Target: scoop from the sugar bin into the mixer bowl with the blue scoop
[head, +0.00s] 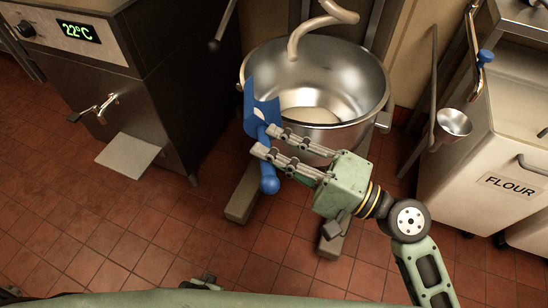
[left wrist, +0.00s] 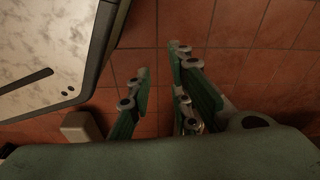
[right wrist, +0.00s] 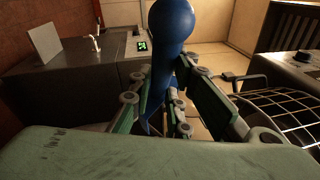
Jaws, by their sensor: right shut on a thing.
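The blue scoop (head: 262,103) is in my right gripper (head: 267,142), which is shut on its handle. The scoop's head is raised at the left rim of the steel mixer bowl (head: 350,85), and its handle points down. A small pale patch shows in the scoop. Pale material lies in the bottom of the bowl. In the right wrist view the blue handle (right wrist: 172,25) rises between the fingers. My left gripper (left wrist: 162,85) is open and empty over the tiled floor. No bin labelled sugar is in view.
A dark machine with a 22°C display (head: 78,31) stands at the left. The mixer's spiral hook (head: 318,24) hangs over the bowl. Tiled floor is clear in front.

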